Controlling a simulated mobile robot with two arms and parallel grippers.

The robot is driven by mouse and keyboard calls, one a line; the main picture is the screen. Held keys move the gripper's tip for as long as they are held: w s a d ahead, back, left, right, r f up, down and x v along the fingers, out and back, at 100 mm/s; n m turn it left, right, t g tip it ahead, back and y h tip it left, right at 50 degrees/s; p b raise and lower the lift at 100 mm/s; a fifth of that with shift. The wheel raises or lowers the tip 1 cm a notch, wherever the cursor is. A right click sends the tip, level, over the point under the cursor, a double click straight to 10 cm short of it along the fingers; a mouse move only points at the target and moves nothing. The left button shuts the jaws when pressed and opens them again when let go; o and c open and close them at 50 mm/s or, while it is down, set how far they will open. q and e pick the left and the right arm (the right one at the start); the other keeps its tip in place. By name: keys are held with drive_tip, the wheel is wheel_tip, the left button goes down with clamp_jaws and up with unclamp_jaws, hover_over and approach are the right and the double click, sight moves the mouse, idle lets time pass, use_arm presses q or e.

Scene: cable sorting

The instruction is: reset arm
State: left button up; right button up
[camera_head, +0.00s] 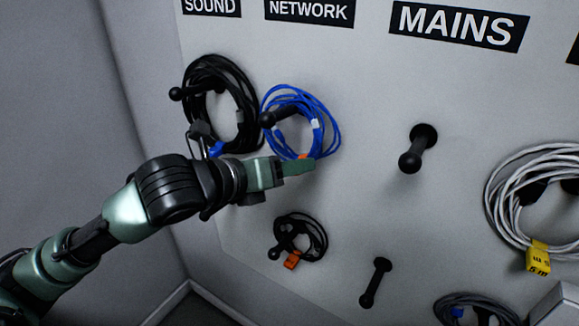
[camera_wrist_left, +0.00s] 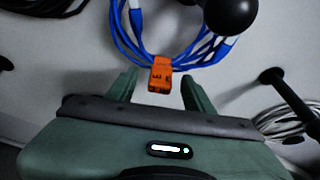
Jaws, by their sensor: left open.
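My left arm comes in from the left in the head view. Its gripper (camera_head: 300,167) is just below the blue coiled cable (camera_head: 328,112), which hangs on a black peg under the NETWORK sign. In the left wrist view the gripper (camera_wrist_left: 160,88) has its two green fingers apart. The orange tag (camera_wrist_left: 161,74) of the blue cable (camera_wrist_left: 128,40) shows between the fingertips. I cannot tell whether the fingers touch it. My right gripper is not in view.
A black coil (camera_head: 187,88) hangs at left under SOUND. A small black coil (camera_head: 322,232) with an orange tag hangs below. Empty pegs stick out under MAINS (camera_head: 412,160) and lower down (camera_head: 375,283). A white coil (camera_head: 497,190) hangs at right. A wall corner lies at left.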

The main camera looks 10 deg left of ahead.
use_arm(q)
drive_tip(key=b+v, duration=0.1)
drive_tip(key=v, duration=0.6)
drive_tip(key=s+f+n+g+y, duration=0.2)
drive_tip(key=s+f+n+y, duration=0.15)
drive_tip(key=f+n, duration=1.65)
drive_tip(key=s+a+f+n+g+y, duration=0.2)
drive_tip(key=s+a+f+n+g, duration=0.15)
drive_tip(key=s+f+n, duration=0.45)
drive_tip(key=s+a+f+n+g+y, duration=0.2)
drive_tip(key=s+a+f+n+g, duration=0.3)
drive_tip(key=s+f, duration=0.55)
wheel_tip(320, 180, down, 25)
drive_tip(key=s+n+t, duration=0.1)
drive_tip(key=s, duration=0.1)
drive_tip(key=s+a+f+g, duration=0.1)
drive_tip(key=s+a+f, duration=0.1)
drive_tip(key=s+f, duration=1.5)
drive_tip(key=shift+a+f, duration=0.2)
drive_tip(key=shift+f, duration=0.1)
